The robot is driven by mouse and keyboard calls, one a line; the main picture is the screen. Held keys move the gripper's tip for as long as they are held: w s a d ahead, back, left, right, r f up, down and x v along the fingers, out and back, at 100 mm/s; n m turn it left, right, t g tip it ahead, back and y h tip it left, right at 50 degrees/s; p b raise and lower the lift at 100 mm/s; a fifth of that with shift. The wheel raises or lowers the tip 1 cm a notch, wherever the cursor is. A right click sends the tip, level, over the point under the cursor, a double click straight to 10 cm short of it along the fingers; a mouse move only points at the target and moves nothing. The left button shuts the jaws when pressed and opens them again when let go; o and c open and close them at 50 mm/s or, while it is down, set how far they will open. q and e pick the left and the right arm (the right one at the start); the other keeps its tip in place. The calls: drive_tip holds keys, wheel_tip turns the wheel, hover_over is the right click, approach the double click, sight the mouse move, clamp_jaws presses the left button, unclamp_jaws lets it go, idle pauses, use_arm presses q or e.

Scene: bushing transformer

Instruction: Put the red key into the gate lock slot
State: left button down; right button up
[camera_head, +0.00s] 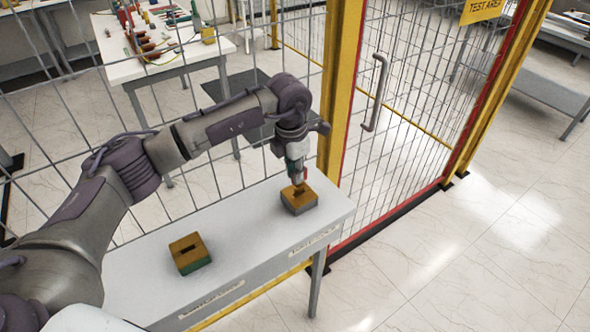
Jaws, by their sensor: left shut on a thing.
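My left gripper (297,173) points down over the right slotted block and is shut on the red key. Only a small red part of the key (305,175) shows beside the fingers. The right slotted block (300,203) has an orange-brown top with a dark slot and stands near the right end of the white table. The key's lower end is at or just above this block; I cannot tell whether it is in the slot. A second slotted block (189,256), with green sides and an empty dark slot, stands further left. My right gripper is out of view.
The white table (240,228) has labels on its front edge, too small to read surely. A wire fence, a yellow post (343,90) and a red-framed gate (400,120) with a grey handle (376,92) stand close behind. The tabletop between the blocks is clear.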

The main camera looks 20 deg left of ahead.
use_arm(q)
drive_tip(key=shift+f, duration=0.2)
drive_tip(key=shift+f+b, duration=0.7)
drive_tip(key=shift+b, duration=0.05)
drive_tip(key=shift+f+b, duration=0.7)
drive_tip(key=shift+f, duration=0.05)
idle(1.1)
